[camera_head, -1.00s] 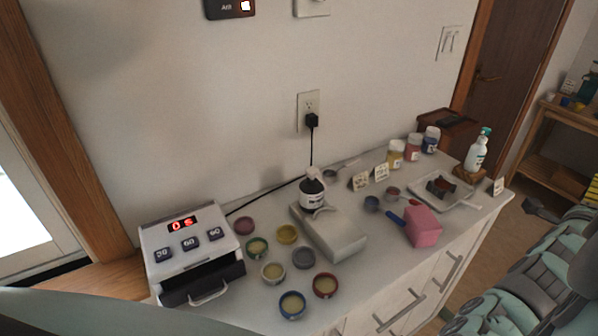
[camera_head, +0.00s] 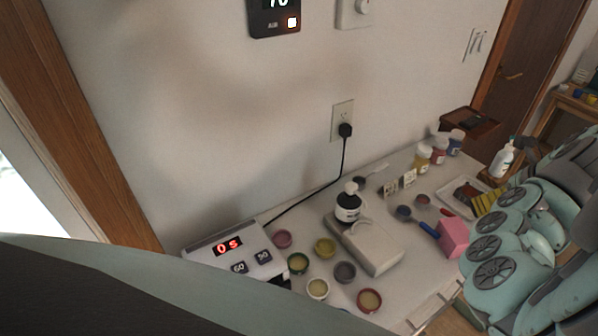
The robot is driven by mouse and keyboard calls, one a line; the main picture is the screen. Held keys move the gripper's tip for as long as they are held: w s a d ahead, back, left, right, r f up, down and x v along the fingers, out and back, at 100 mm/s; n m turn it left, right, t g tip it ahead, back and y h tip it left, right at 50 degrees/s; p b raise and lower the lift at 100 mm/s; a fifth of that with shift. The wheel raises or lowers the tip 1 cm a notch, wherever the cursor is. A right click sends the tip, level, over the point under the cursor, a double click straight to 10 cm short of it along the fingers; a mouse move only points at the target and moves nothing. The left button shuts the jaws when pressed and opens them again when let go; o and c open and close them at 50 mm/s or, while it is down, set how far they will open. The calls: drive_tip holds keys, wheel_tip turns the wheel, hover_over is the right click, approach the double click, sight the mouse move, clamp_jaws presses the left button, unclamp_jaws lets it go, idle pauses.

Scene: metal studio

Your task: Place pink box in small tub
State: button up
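The pink box (camera_head: 455,237) sits on the right part of the white counter, with my arm just right of it. A blue handle (camera_head: 428,230) lies against or beside its left side. Several small round tubs stand on the counter left of it, among them a yellow one (camera_head: 325,247), a grey one (camera_head: 345,272), a green one (camera_head: 298,263) and a red one (camera_head: 369,300). I cannot tell which is meant by the small tub. My teal arm fills the right side. A yellow-and-black striped part shows beside it, but I cannot make out my gripper's fingers.
A timer device (camera_head: 235,255) stands at left. A tray (camera_head: 455,205), paint jars (camera_head: 438,152) and a spray bottle (camera_head: 502,160) stand at the back right.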

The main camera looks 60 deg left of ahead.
drive_tip(key=b, duration=0.3)
approach(458, 230)
drive_tip(key=shift+w+a, duration=0.1)
drive_tip(key=shift+w, duration=0.2)
drive_tip(key=shift+p+x, duration=0.9)
drive_tip(key=shift+x, duration=1.25)
drive_tip(key=shift+s+p+x, duration=0.2)
drive_tip(key=shift+p+x, duration=0.2)
drive_tip(key=shift+x, duration=0.4)
drive_tip(key=shift+s+p+x, duration=0.15)
drive_tip(key=shift+p+x, duration=0.25)
drive_tip(key=shift+x, duration=1.65)
drive_tip(key=shift+f, duration=0.1)
drive_tip(key=shift+c, duration=0.2)
drive_tip(key=c, duration=1.3)
drive_tip(key=shift+c, duration=0.2)
